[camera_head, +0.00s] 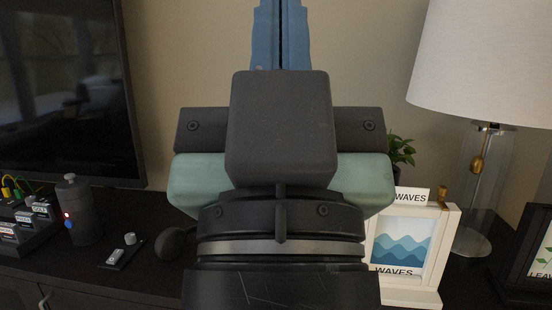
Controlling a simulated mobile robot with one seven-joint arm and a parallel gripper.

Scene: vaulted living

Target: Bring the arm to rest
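My gripper (281,30) points up the picture in the middle of the head view. Its two blue fingers lie side by side with only a thin dark line between them, so it looks shut. The top edge of the frame cuts off the fingertips, and no held thing shows. My wrist and the grey and pale green gripper body fill the centre, above the dark cabinet, and hide what is behind them.
A dark cabinet top (140,222) runs below. On the left are a television (65,85), a grey cylinder (76,212) and a rack with labels (28,226). On the right are a white WAVES frame (448,240), a plant (400,150), a lamp (485,60) and a dark frame (524,250).

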